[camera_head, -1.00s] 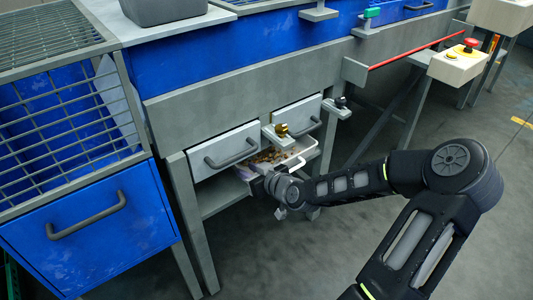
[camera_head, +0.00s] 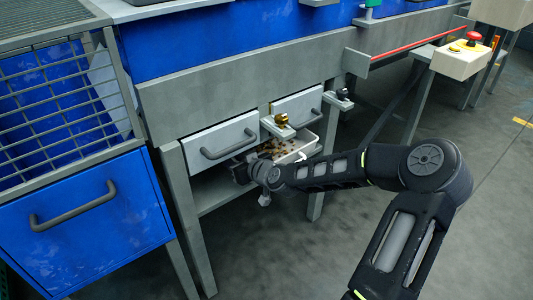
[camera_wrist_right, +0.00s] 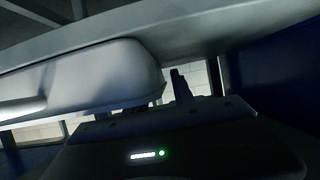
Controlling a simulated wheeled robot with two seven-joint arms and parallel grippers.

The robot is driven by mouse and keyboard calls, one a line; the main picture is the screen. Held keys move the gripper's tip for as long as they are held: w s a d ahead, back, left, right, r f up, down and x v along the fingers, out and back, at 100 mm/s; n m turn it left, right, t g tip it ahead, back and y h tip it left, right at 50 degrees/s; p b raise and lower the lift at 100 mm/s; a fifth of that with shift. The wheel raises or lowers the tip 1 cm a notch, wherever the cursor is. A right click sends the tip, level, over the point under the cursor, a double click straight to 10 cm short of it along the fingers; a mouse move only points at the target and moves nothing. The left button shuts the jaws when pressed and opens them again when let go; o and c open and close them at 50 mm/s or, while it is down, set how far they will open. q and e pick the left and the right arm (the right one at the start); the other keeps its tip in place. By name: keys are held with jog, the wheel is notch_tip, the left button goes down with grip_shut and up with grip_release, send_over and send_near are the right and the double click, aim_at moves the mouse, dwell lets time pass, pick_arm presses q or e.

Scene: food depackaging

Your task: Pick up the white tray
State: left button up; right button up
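The white tray (camera_head: 305,148) sits low under the grey bench, beneath the drawers, with brown bits in it. My right gripper (camera_head: 241,173) is at the tray's left front side, partly hidden behind my own wrist. In the right wrist view, a pale body with a rounded corner (camera_wrist_right: 100,75) lies close above the gripper; I cannot tell for sure whether it is the tray. One dark finger (camera_wrist_right: 180,86) stands up beside that corner. The other finger is not clear, so I cannot tell whether the gripper is open or touching the tray. My left gripper is not in view.
Two grey drawers with handles, one at the left (camera_head: 222,143) and one at the right (camera_head: 297,106), are just above the tray. Bench legs (camera_head: 322,165) stand close by. A blue bin (camera_head: 90,215) is at the left. The floor at the right is clear.

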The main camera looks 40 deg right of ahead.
jog(key=shift+c, duration=0.2)
dwell(0.4)
grip_shut()
dwell(1.2)
